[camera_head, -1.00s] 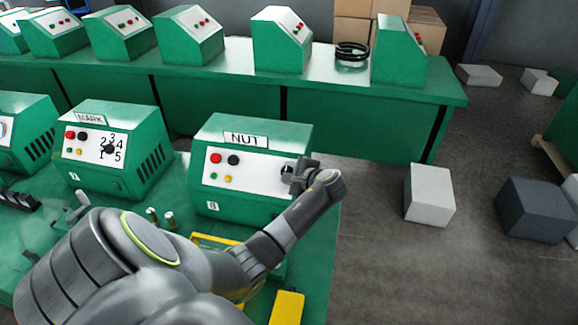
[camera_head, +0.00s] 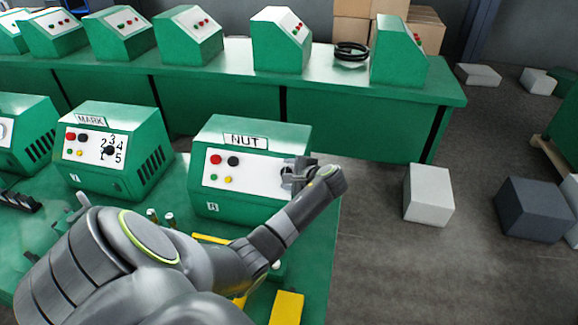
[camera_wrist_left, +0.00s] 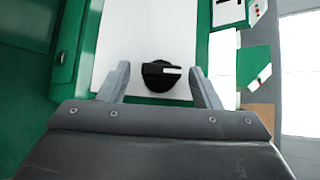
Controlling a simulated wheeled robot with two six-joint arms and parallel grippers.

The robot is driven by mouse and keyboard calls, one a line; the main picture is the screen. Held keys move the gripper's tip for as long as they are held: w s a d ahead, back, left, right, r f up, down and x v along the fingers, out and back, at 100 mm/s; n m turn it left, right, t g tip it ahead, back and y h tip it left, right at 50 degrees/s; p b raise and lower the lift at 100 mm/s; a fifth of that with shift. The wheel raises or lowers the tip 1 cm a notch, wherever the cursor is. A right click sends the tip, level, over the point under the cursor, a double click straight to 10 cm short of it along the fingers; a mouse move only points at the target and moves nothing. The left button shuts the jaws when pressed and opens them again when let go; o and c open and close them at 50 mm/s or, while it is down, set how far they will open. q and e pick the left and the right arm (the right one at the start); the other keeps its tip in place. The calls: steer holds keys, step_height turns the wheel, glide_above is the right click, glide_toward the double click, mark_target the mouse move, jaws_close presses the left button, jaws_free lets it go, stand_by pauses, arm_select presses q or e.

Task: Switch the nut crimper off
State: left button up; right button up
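The nut crimper (camera_head: 250,137) is a green box with a NUT label and a sloped white panel. The panel has a red button (camera_head: 216,160), a black button (camera_head: 233,161), a green light and a yellow light on its left. My left gripper (camera_head: 287,172) is at the right end of this panel and covers part of it. In the left wrist view, a black round knob (camera_wrist_left: 157,80) with a white mark pointing right sits between the open fingers of my left gripper (camera_wrist_left: 160,78). Gaps show on both sides of the knob. My right gripper is not in view.
The mark crimper (camera_head: 112,150), with a numbered dial, stands left of the nut crimper on the same green bench. A yellow block (camera_head: 287,308) is near the bench's front. Another green bench (camera_head: 340,110) with more machines runs behind. Grey blocks lie on the floor at right.

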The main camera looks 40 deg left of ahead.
arm_select(q)
steer(key=b+v, duration=0.4)
steer(key=v, duration=1.3)
steer(key=shift+d, duration=0.25)
